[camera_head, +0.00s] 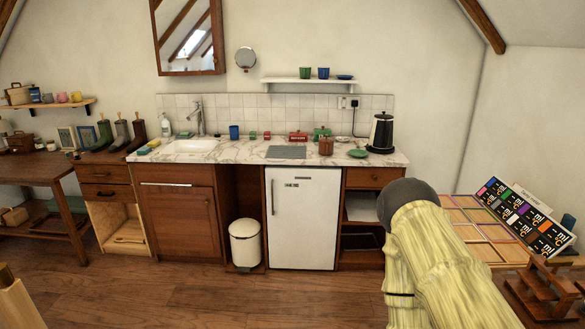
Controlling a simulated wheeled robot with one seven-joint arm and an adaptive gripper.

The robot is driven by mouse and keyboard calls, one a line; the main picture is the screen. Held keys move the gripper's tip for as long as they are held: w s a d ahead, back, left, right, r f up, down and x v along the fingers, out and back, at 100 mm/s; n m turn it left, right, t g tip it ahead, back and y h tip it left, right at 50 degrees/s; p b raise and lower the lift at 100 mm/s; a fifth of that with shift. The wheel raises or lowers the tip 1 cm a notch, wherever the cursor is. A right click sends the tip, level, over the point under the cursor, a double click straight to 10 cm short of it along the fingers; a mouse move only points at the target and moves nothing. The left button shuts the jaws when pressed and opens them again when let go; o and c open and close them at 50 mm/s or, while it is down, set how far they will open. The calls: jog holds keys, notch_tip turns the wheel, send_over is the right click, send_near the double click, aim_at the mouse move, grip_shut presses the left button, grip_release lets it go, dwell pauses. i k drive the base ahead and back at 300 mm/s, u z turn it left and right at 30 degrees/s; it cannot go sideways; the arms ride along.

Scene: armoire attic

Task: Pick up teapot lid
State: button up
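I cannot single out a separate teapot lid at this distance. A small green pot-like thing (321,132), possibly the teapot, stands at the back of the marble counter (240,153). A small red lidded-looking thing (298,136) stands left of it. A brown-red jar (326,147) stands in front of the green pot, and a flat green dish or lid-like disc (358,153) lies to its right. My gripper does not show; a pale yellow sleeved part, probably my arm, rises at lower right.
A black kettle (382,132) stands at the counter's right end. A sink (190,147) and tap are at left. A white fridge (302,218) and white bin (246,243) stand below. A table with coloured boxes (525,216) is at right. The wooden floor in front is open.

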aim_at(327, 140)
jog(key=i, duration=1.65)
jog(key=u, duration=0.05)
